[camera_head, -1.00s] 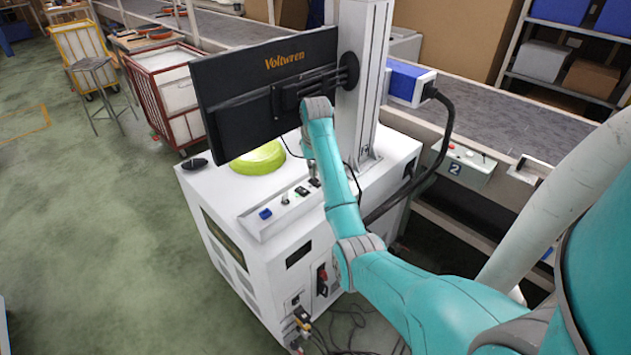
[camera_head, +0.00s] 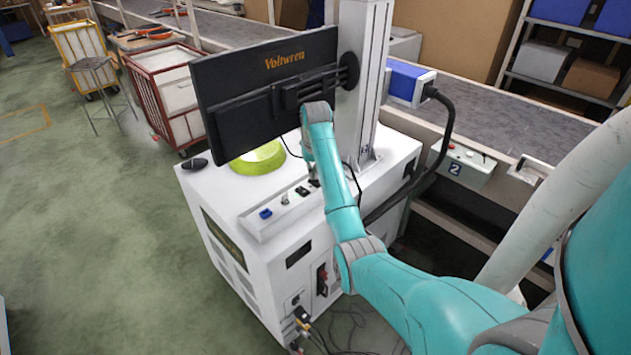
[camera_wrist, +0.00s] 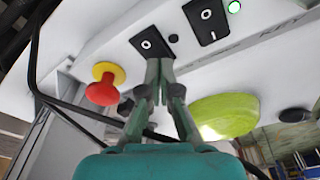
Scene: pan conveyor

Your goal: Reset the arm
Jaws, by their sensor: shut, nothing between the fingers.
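My gripper (camera_wrist: 160,64) is shut and empty in the wrist view. Its fingertips lie in front of a black rocker switch (camera_wrist: 152,43) marked with a circle; I cannot tell whether they touch it. A second black switch (camera_wrist: 207,17) sits to the upper right.
A black monitor (camera_head: 240,95) on a white column (camera_head: 362,80) stands close to my wrist. A yellow-green round object (camera_head: 258,160) lies on the cabinet. Black cables (camera_wrist: 36,60) cross the wrist view's left side. A conveyor (camera_head: 500,110) runs behind; open floor lies left.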

